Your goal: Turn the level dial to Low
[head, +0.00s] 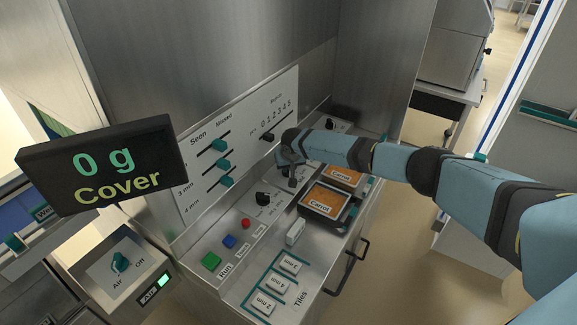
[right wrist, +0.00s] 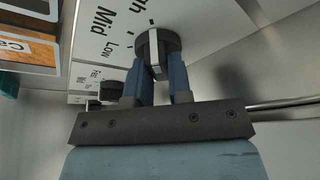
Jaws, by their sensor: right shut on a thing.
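The level dial (right wrist: 157,46) is a dark round knob with a pale raised grip bar, seen in the right wrist view. The labels Mid and Low (right wrist: 120,46) and the end of a third word are printed beside it. My right gripper (right wrist: 158,82) is shut on the dial, one blue finger on each side of it. The bar's end points up in that view; I cannot tell exactly which mark it meets. In the head view my right gripper (head: 291,172) is at the panel beyond the carrot trays and largely covers the dial. My left gripper is not in view.
Another black knob (head: 263,198) sits nearer on the deck, by red, blue and green buttons (head: 211,261). Carrot trays (head: 323,201) lie right of it. Teal sliders (head: 220,146) are on the upright panel. A display (head: 103,165) reads 0 g Cover. The floor at right is clear.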

